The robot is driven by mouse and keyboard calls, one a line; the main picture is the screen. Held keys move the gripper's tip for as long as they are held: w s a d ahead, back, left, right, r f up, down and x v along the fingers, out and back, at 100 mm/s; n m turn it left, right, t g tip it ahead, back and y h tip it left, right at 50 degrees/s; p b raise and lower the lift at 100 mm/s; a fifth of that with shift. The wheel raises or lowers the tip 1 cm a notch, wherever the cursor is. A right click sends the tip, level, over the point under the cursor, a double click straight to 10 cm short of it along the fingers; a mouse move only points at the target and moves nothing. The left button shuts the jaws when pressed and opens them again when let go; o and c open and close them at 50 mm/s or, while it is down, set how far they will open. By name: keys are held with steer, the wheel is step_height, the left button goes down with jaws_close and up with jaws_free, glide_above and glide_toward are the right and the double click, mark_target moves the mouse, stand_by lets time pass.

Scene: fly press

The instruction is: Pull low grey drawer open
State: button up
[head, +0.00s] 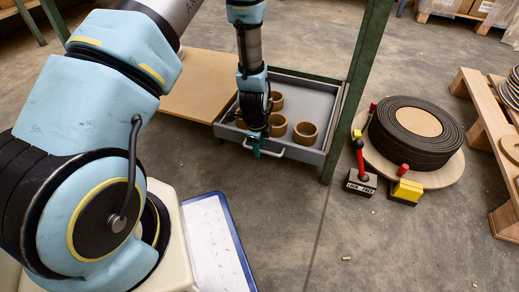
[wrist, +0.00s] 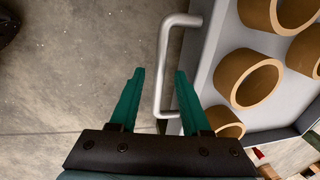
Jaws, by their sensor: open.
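The low grey drawer (head: 306,105) stands out from under the green-legged bench, with several brown rings (head: 306,133) inside. Its pale bar handle (head: 290,156) is on the near front face. My gripper (head: 257,150) points down at the left part of this handle. In the wrist view, the green fingers of my gripper (wrist: 160,73) are apart, and the handle (wrist: 163,60) runs between them, nearer the right finger. I cannot tell whether either finger touches it. The drawer's front wall (wrist: 206,55) is right of the handle.
A green bench leg (head: 352,85) stands right of the drawer. A brown board (head: 200,85) lies left of it. A coiled black roll (head: 417,122) on a round board and a red-handled block (head: 360,180) stand to the right. The floor in front is mostly clear.

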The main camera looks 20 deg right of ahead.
steer(key=shift+f, duration=0.1)
steer(key=shift+c, duration=0.3)
jaws_close()
stand_by(1.1)
